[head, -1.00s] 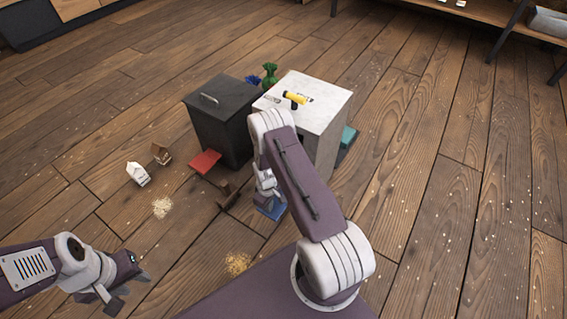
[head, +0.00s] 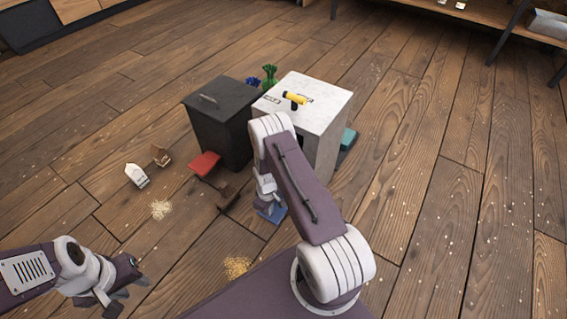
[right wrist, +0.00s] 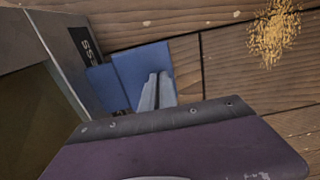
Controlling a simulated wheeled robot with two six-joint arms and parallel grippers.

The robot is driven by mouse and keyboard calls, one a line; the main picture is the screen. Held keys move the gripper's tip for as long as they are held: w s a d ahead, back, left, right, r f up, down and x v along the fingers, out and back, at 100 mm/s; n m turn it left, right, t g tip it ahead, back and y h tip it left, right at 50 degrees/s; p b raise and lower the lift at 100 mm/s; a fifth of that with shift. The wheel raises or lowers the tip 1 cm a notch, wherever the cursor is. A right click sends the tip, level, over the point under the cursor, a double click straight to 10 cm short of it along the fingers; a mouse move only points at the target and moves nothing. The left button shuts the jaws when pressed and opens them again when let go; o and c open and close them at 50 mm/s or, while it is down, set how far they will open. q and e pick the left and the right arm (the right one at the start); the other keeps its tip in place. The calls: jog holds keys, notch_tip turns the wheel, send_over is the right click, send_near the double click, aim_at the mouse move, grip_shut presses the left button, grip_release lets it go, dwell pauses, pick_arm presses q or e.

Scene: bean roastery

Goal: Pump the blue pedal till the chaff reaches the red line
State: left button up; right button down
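The blue pedal (head: 276,217) sits low at the foot of the white-topped cabinet (head: 325,105), partly hidden by my right arm. It also shows in the right wrist view (right wrist: 140,62), beside the cabinet's grey wall. My right gripper (head: 266,203) is at the pedal. In the wrist view its grey fingers (right wrist: 155,88) lie close together over the blue plate with nothing between them; I cannot tell whether they touch it. My left gripper (head: 128,287) is open and empty above the floor at lower left. I cannot make out the chaff level or the red line.
A dark lidded bin (head: 218,125) stands left of the cabinet, with a red pedal (head: 204,164) before it. A yellow-handled tool (head: 297,98) lies on the cabinet top. Small cartons (head: 137,175) and spilled chaff (head: 236,267) are on the floor.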

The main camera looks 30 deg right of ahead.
notch_tip(320, 180, up, 9)
jog(key=p, duration=0.8)
jog(key=shift+s, duration=0.1)
